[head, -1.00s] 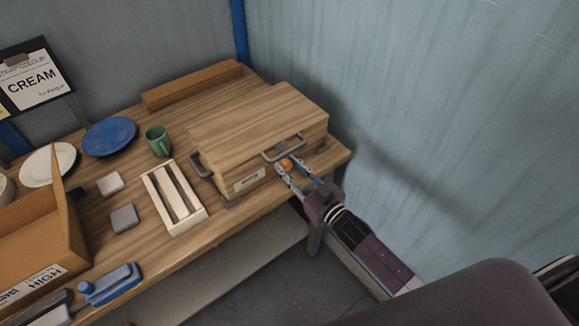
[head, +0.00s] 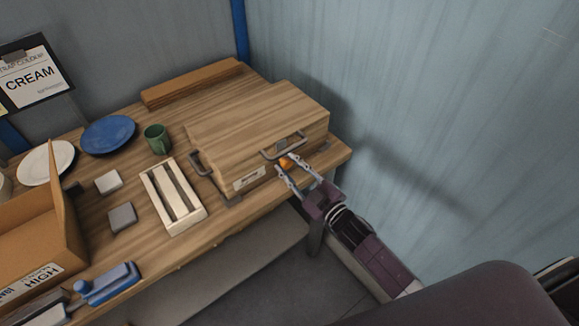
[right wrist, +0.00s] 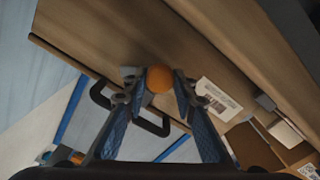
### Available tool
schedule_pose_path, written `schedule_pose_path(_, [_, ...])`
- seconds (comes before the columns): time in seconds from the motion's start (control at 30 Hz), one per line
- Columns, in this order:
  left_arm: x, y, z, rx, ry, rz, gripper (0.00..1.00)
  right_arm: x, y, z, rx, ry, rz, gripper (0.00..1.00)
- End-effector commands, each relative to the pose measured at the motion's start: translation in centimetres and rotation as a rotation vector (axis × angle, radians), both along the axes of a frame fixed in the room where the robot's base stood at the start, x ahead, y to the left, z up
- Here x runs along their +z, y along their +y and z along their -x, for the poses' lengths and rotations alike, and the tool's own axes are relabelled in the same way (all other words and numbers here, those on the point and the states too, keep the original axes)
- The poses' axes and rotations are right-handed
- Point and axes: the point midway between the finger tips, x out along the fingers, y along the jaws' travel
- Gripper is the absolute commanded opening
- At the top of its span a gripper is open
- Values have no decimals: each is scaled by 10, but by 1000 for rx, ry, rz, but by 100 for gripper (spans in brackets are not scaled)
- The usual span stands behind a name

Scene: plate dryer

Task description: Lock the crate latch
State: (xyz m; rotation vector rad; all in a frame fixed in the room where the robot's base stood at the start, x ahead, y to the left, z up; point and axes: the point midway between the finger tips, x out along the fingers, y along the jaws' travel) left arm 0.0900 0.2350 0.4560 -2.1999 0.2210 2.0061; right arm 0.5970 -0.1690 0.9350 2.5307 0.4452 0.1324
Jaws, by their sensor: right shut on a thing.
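The wooden crate (head: 245,118) sits closed at the right end of the table, with dark handles on its sides. An orange latch knob (head: 285,163) shows on its front face below a grey handle (head: 283,147). The knob also shows in the right wrist view (right wrist: 160,79). My right gripper (head: 287,165) reaches in from the lower right and is shut on the knob, one fingertip on each side. The right wrist view shows the fingertips (right wrist: 156,85) at the knob. The latch body is mostly hidden. My left gripper is not in view.
A slatted cream wooden rack (head: 173,197), green mug (head: 157,139), blue plate (head: 108,136) and grey blocks (head: 122,217) stand left of the crate. An open cardboard box (head: 35,230) is at far left. A blue-grey wall (head: 430,110) rises close on the right.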

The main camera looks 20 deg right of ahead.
Motion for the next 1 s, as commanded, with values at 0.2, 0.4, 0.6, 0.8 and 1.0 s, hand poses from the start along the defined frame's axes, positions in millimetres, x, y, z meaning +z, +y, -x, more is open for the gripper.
schedule_pose_path(0.2, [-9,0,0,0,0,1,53,-3,0,1,0,-71,195,1])
schedule_pose_path(0.4, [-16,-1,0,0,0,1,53,-4,1,1,0,-134,374,1])
schedule_pose_path(0.6, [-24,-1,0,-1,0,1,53,-5,1,1,1,-200,551,1])
schedule_pose_path(0.8, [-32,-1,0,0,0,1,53,-5,2,1,1,-257,709,1])
schedule_pose_path(1.0, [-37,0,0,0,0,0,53,-5,2,1,1,-300,832,1])
